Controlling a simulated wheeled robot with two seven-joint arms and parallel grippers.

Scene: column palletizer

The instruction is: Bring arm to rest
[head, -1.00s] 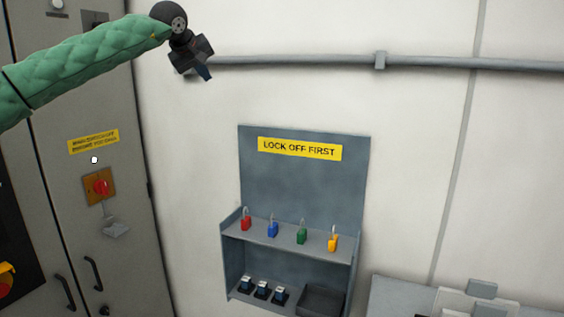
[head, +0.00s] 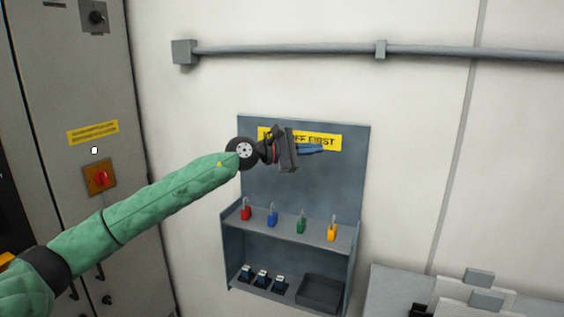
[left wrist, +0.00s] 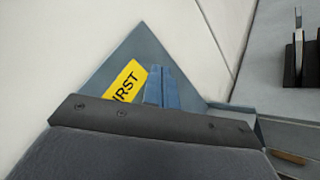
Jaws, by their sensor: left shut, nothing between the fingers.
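My left arm, in a green padded sleeve, reaches in from the lower left of the head view. My left gripper (head: 310,149) is in front of the upper part of the grey lockout board and covers part of its yellow sign (head: 328,141). Its blue fingers are shut with nothing between them and point to the right. In the left wrist view the closed fingers (left wrist: 162,88) show beside the end of the sign (left wrist: 126,84). I cannot tell how far the fingers are from the board. My right gripper is not in view.
The lockout board (head: 262,190) has a shelf with red, blue, green and yellow padlocks (head: 332,233). Below are several small dark items and a black bin (head: 320,291). A grey cabinet with a red rotary switch (head: 101,178) stands left. A conduit (head: 300,48) runs along the wall above.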

